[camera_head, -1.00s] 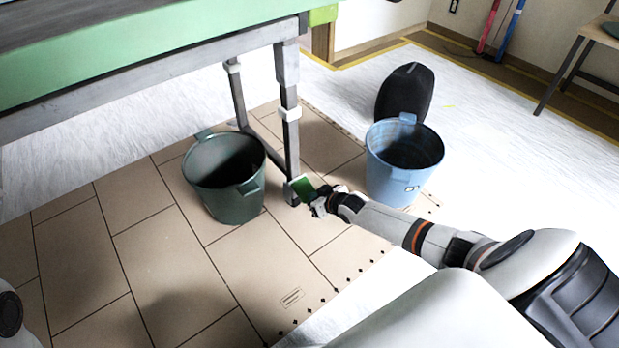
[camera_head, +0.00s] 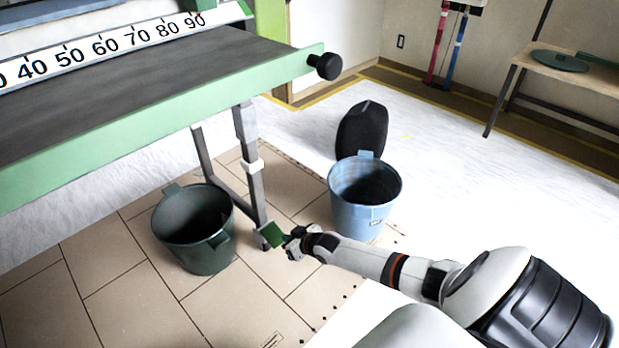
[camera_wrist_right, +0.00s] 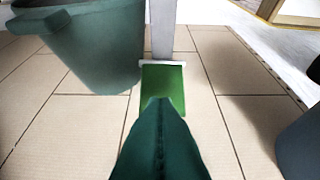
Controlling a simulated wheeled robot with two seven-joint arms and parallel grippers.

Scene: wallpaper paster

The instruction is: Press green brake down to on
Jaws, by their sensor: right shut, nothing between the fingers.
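The green brake (camera_head: 272,234) is a small flat green plate at the foot of the grey table leg, just above the floor. It also shows in the right wrist view (camera_wrist_right: 165,84), tilted down toward me from the leg. My right gripper (camera_head: 288,240) is shut and empty, beside the brake's near right side. In the right wrist view its dark green fingers (camera_wrist_right: 160,108) are together and their tips overlap the plate's lower part; whether they touch it I cannot tell. My left gripper is out of view.
A dark green bucket (camera_head: 195,238) stands left of the leg (camera_head: 252,165), a blue bucket (camera_head: 362,205) to the right. A black rounded object (camera_head: 362,130) stands behind the blue bucket. The green-edged table (camera_head: 150,128) with a number scale overhangs at upper left.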

